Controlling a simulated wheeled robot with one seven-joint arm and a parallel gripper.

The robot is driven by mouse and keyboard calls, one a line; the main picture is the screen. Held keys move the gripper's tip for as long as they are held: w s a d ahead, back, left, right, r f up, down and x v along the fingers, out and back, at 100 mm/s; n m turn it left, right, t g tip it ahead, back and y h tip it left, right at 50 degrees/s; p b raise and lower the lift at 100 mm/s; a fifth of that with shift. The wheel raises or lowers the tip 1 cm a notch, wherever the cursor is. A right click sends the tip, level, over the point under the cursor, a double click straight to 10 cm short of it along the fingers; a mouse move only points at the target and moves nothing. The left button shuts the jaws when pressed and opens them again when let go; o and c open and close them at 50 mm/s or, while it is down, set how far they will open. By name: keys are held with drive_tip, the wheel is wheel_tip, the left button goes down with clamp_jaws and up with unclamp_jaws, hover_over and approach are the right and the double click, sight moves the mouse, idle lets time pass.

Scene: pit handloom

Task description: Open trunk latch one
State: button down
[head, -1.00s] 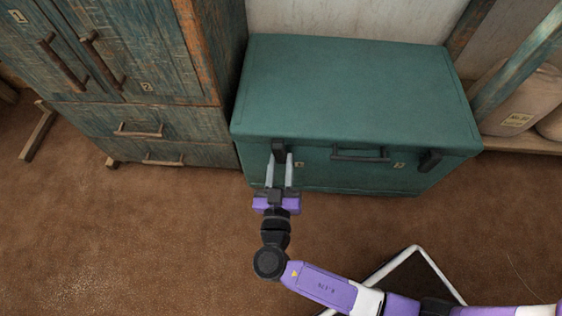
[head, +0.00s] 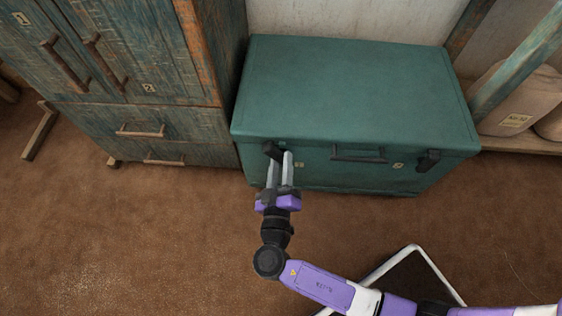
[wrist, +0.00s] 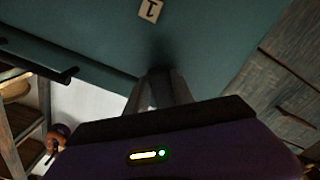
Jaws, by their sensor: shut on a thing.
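The green trunk (head: 350,90) stands against the wall with its lid down. Trunk latch one, a dark latch (head: 271,151), is at the left of its front, tilted with its top to the left. My gripper (head: 280,160) is shut on this latch, with its pale fingers pointing at the trunk front. In the wrist view the fingers (wrist: 158,92) close around a dark piece, and a label reading 1 (wrist: 150,10) shows on the trunk above them. The fingers partly hide the latch.
A dark handle (head: 359,155) and a second latch (head: 428,161) are farther right on the trunk front. A worn blue cabinet (head: 170,80) stands close on the left. Sacks (head: 520,100) sit on a shelf at right. Brown floor in front is mostly clear.

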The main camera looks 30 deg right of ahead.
drive_tip(key=c, duration=1.1)
unclamp_jaws()
drive_tip(key=shift+p+v, duration=0.9)
drive_tip(key=shift+v, duration=3.05)
